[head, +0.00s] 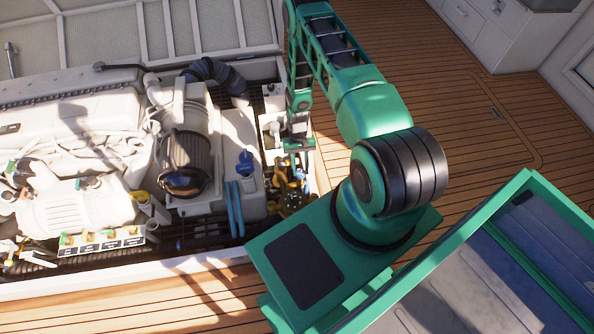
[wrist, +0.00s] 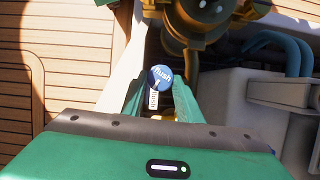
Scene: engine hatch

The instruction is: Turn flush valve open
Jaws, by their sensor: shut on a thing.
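In the head view my gripper (head: 299,146) points down at the right end of the engine bay, above brass fittings (head: 290,188). The flush valve cannot be made out there.
The white engine (head: 75,135) fills the open hatch to the left. A black corrugated hose (head: 212,72), blue hoses (head: 235,207) and a blue cap (head: 245,162) are near my gripper. The hatch rim borders the bay. Open wooden deck (head: 440,50) lies to the right.

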